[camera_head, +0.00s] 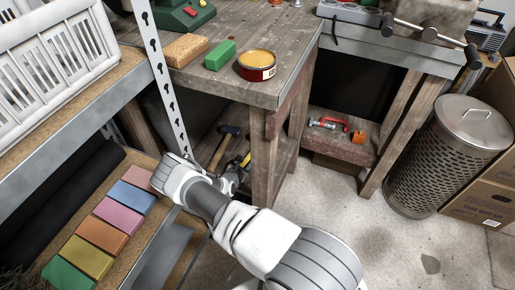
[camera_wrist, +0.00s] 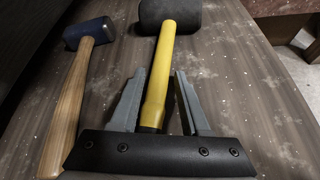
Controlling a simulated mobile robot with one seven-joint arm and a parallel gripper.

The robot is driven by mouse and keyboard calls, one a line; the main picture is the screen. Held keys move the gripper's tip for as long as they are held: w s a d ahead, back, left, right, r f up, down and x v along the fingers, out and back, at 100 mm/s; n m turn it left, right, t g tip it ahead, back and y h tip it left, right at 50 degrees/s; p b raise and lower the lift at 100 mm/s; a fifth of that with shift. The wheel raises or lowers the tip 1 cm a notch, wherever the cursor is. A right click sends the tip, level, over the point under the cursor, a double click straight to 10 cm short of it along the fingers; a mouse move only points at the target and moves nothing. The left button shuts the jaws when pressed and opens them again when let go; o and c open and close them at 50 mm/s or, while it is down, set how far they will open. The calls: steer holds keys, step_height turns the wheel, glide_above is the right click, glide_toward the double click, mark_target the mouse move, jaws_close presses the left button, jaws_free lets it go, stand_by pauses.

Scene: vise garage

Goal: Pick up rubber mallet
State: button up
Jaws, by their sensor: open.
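The rubber mallet, with a dark cylindrical head and a yellow handle (camera_wrist: 158,78), lies on the wooden lower shelf in the wrist view. Its head (camera_wrist: 170,11) is at the top of that view, cut by the edge. My gripper (camera_wrist: 160,74) is open, with one finger on each side of the yellow handle. In the head view a small yellow part of the mallet (camera_head: 246,160) shows beside my gripper (camera_head: 240,168), mostly hidden.
A blue-headed hammer with a wooden handle (camera_wrist: 72,88) lies left of the mallet, close to my left finger. The workbench top (camera_head: 285,70) is above the lower shelf, with a wooden leg (camera_head: 264,165) to the right. A slotted metal post (camera_head: 160,75) stands left.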

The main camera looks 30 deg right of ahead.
jaws_close()
stand_by(1.2)
